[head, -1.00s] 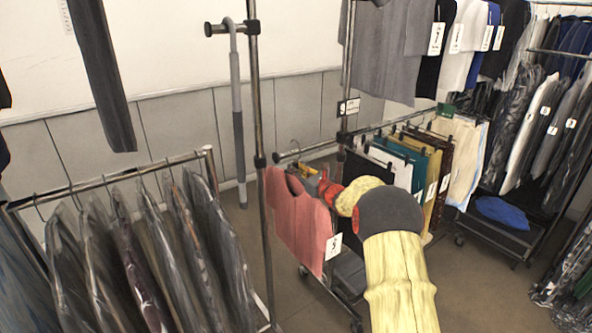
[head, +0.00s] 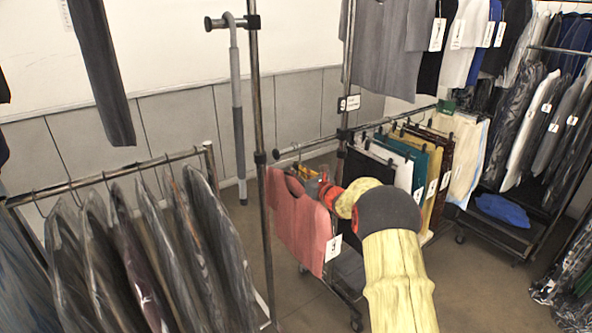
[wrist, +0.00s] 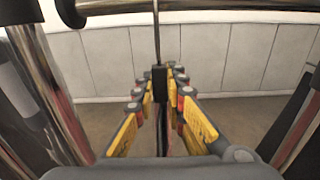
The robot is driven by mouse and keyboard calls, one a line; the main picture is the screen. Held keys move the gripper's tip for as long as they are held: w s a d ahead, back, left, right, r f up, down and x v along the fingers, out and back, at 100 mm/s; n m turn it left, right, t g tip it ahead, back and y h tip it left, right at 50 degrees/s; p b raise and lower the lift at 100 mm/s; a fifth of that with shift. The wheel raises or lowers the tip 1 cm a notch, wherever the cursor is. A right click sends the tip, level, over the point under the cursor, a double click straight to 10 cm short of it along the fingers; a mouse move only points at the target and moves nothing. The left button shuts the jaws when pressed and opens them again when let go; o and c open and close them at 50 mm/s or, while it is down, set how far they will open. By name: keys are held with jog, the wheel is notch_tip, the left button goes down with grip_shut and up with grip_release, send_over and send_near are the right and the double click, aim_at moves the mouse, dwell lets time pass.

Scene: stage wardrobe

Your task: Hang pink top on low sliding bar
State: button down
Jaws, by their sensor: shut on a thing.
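The pink top (head: 300,225) hangs upright from a hanger, with a white tag at its lower right. My gripper (head: 312,180) is at its neckline, partly hidden by my own arm. In the wrist view my gripper (wrist: 160,78) is shut on the black neck of the hanger (wrist: 160,88), and the thin hook rises from it. The low sliding bar (head: 310,147) has its knobbed end just above the top. In the wrist view the bar (wrist: 210,6) crosses the upper edge, and the hook reaches its height. I cannot tell whether the hook rests on the bar.
Trousers and skirts on clips (head: 425,165) hang farther along the low bar. An upright post (head: 259,200) stands just left of the top. A rack of bagged garments (head: 140,250) fills the lower left. Grey shirts (head: 388,45) hang above.

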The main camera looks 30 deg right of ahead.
jog(key=shift+f, duration=0.3)
jog(key=c, duration=1.8)
grip_release()
jog(key=shift+o, duration=0.2)
jog(key=shift+f, duration=0.1)
jog(key=s, duration=0.4)
jog(key=s+d, duration=0.1)
jog(key=s, duration=0.7)
jog(key=shift+d, duration=0.2)
